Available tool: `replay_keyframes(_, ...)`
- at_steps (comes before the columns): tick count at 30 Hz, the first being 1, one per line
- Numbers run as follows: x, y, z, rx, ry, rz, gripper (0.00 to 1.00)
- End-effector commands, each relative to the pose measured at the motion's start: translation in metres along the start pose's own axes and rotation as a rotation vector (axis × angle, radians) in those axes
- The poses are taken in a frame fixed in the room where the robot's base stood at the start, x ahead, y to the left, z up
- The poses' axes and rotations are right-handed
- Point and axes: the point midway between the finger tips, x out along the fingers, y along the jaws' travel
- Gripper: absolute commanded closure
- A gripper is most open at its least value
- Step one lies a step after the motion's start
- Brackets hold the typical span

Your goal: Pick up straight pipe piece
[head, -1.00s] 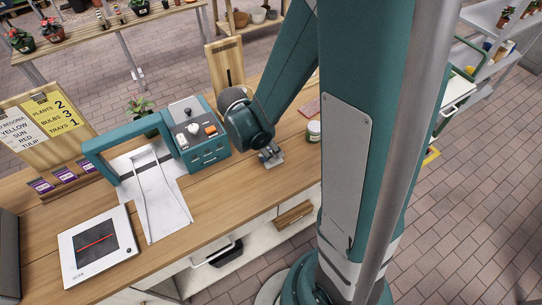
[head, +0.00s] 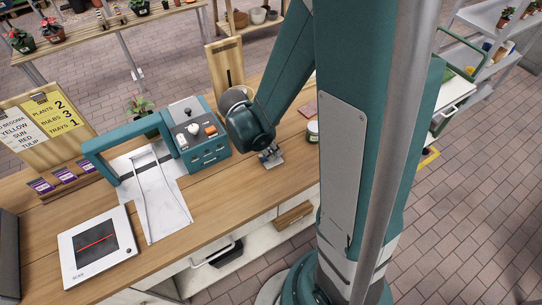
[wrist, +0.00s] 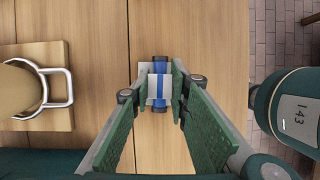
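A short pipe piece (wrist: 160,89), blue with pale grey-white parts, lies near the middle of the wrist view, over the wooden counter. It shows small and partly covered below the arm in the head view (head: 269,155). My gripper (wrist: 160,84) points down at the counter, with one green finger on each side of the piece. The fingers look apart, with the piece between them and little room at either side. Whether the pads touch it is hard to tell.
The wooden counter (head: 226,197) is bare in front of the gripper. A teal register (head: 201,137) stands close at the left. A small jar (head: 313,131) stands at the right. A tan cylinder (wrist: 22,90) and a metal handle (wrist: 58,93) show at the wrist view's left.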

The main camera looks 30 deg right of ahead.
Motion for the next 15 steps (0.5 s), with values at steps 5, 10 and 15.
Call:
replay_keyframes(5, 0.0, 0.0, 0.0, 0.0, 0.0, 0.0, 0.94)
replay_keyframes(10, -0.0005, 0.0, 0.0003, 0.0, 0.0, 0.0, 0.94)
replay_keyframes(15, -0.0039, -0.0003, 0.0016, 0.0, 0.0, 0.0, 0.94)
